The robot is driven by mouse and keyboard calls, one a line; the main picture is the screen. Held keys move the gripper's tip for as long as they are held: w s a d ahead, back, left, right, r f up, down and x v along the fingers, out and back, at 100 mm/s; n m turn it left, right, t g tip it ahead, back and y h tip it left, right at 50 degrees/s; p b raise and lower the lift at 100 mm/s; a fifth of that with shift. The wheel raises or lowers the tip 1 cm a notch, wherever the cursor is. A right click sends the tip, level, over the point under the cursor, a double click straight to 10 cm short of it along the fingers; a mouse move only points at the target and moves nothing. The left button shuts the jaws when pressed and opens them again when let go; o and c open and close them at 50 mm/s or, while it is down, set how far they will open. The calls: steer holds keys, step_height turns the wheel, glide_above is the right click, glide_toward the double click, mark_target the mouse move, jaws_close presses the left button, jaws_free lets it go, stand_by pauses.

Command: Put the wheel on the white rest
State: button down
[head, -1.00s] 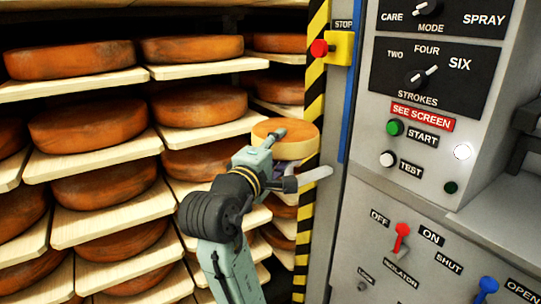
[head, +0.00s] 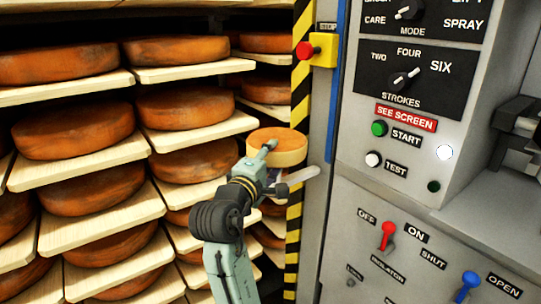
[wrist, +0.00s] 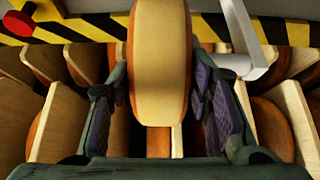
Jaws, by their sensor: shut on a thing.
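The cheese wheel (head: 277,148) has an orange-brown top and a paler yellow side. In the head view it is at my gripper (head: 268,180), in front of the striped post. In the wrist view the wheel (wrist: 160,65) stands between the two dark padded fingers of my gripper (wrist: 163,100), which is shut on it. A pale grey-white bar (head: 300,176) sticks out beside the gripper at the post; it also shows in the wrist view (wrist: 245,45). I cannot tell if this bar is the white rest. The wheel's lower part is partly hidden by my gripper.
Wooden shelves (head: 92,188) full of orange wheels stand at the left. A yellow-black striped post (head: 295,225) and red stop button (head: 304,49) are close to the wheel. A grey control cabinet (head: 345,140) with switches fills the right.

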steer(key=shift+r, duration=0.2)
steer(key=c, duration=1.3)
jaws_free()
steer(key=shift+f, duration=0.3)
steer(key=o, duration=0.5)
steer(key=shift+r, duration=0.15)
steer(key=b+v, duration=0.2)
steer(key=v, duration=1)
